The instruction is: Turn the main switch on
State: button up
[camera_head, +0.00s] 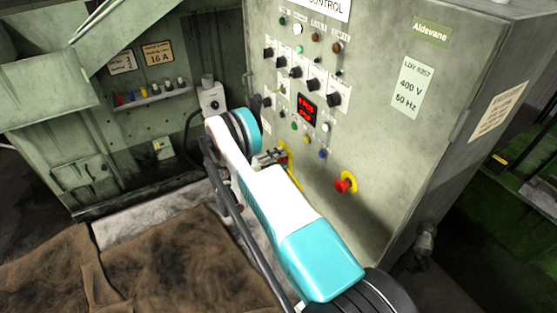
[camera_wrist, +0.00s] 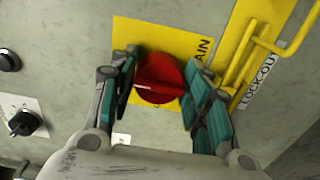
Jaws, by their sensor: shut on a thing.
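The main switch (camera_wrist: 158,80) is a round red knob on a yellow plate (camera_wrist: 140,38) lettered "AIN" in the part that shows. A short white mark lies on the knob's left half in the wrist view. My gripper (camera_wrist: 160,88) has its teal-padded fingers on both sides of the knob and is shut on it. In the head view my arm hides most of the switch. There my gripper (camera_head: 268,158) reaches the cabinet front by a bit of yellow.
A yellow lock-out bracket (camera_wrist: 255,60) stands right beside the switch. The control cabinet (camera_head: 385,130) carries several black knobs, lamps and a red display (camera_head: 307,109). A red emergency button (camera_head: 342,186) sits lower right. A brown cover (camera_head: 150,260) lies at the front left.

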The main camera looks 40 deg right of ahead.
jog(key=o, duration=1)
jog(key=shift+o, duration=0.2)
jog(key=shift+a, duration=0.1)
jog(key=v, duration=1.1)
jog(key=shift+w+a, duration=0.2)
jog(key=shift+a, duration=0.2)
